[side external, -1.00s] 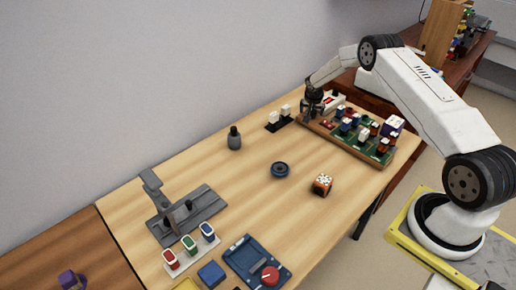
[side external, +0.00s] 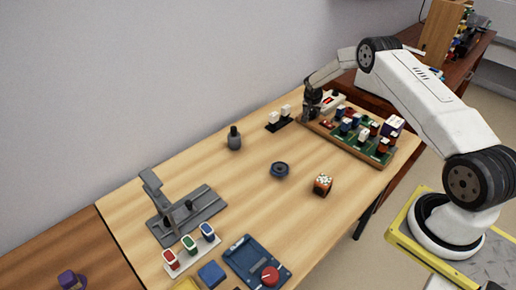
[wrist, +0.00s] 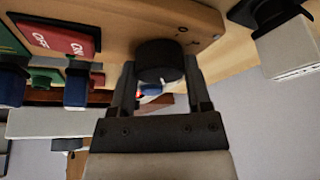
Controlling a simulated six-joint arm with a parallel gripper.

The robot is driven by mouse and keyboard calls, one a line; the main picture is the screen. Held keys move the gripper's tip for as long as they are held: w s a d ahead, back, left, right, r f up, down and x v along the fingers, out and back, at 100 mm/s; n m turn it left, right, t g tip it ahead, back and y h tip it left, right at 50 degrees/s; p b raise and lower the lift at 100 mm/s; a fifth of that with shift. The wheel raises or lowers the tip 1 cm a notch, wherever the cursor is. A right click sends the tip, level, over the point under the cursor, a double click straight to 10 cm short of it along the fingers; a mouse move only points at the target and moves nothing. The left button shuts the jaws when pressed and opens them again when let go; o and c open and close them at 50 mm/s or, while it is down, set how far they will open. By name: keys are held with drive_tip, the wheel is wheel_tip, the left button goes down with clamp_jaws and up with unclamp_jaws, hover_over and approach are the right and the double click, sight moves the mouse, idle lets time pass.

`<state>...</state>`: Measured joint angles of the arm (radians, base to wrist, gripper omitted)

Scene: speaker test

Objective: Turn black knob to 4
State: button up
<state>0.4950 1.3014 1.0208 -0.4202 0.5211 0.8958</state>
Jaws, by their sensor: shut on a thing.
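The black knob (wrist: 160,55) is a round dark disc on the wooden board's edge in the wrist view. Small dark marks show beside it on the wood, but I cannot read its setting. My gripper (wrist: 159,72) has one finger on each side of the knob and is shut on it. In the side external view my gripper (side external: 311,108) is at the far left end of the board, and the knob is hidden there.
The wooden board (side external: 345,151) carries several coloured components. A red ON/OFF switch (wrist: 58,36) is near the knob. A white two-part block (side external: 279,117) stands close by on the left.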

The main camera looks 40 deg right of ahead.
drive_tip(key=shift+w+m+g+h, duration=0.1)
drive_tip(key=shift+m+g+h, duration=0.45)
drive_tip(key=shift+m, duration=1.45)
drive_tip(key=o, duration=1.3)
drive_tip(key=shift+a+r, duration=0.1)
drive_tip(key=shift+r, duration=0.1)
drive_tip(key=v, duration=0.7)
drive_tip(key=shift+r, duration=0.25)
drive_tip(key=shift+w, duration=0.1)
